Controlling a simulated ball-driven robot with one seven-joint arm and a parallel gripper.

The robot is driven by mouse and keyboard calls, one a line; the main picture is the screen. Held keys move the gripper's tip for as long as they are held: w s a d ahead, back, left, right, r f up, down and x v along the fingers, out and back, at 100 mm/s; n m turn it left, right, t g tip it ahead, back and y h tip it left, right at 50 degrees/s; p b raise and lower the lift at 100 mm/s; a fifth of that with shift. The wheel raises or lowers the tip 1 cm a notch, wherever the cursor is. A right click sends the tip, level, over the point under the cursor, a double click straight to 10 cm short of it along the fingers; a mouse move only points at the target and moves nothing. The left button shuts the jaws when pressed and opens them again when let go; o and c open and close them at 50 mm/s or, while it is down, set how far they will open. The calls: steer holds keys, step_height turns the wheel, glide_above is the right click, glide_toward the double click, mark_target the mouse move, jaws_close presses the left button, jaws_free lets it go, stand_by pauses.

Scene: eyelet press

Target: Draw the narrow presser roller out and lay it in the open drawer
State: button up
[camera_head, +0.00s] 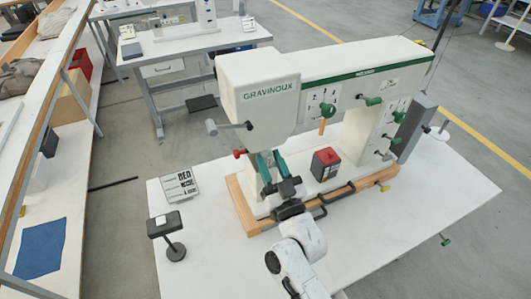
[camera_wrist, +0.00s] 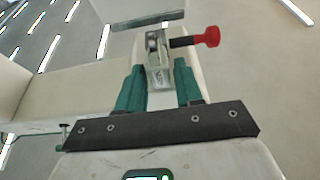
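My gripper (camera_head: 265,157) reaches in under the head of the white Gravinoux press (camera_head: 262,75). In the wrist view my two teal fingers (camera_wrist: 160,78) are spread apart, so it is open. A small pale metal fork-shaped piece (camera_wrist: 156,55) shows between them; it may carry the narrow presser roller, but I cannot tell roller from bracket. I see no clear grip on it. A red knob on a dark shaft (camera_wrist: 207,37) sticks out beside it; the red knob also shows in the head view (camera_head: 239,153). I cannot make out an open drawer.
The press stands on a wooden base (camera_head: 245,210) on a white table (camera_head: 420,210). A red-topped black box (camera_head: 325,163) sits right of my gripper. A lettered plate (camera_head: 180,186) and a small dark stand (camera_head: 166,228) are at left. The table's right front is clear.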

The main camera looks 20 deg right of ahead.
jaws_close()
steer(key=shift+s, duration=0.75)
stand_by(0.5)
steer(key=shift+s+b, duration=0.6)
steer(key=shift+s, duration=2.4)
step_height(320, 180, down, 12)
steer(key=s+b, duration=0.1)
steer(key=s, duration=0.1)
steer(key=shift+r, duration=0.25)
steer(key=shift+s, duration=0.15)
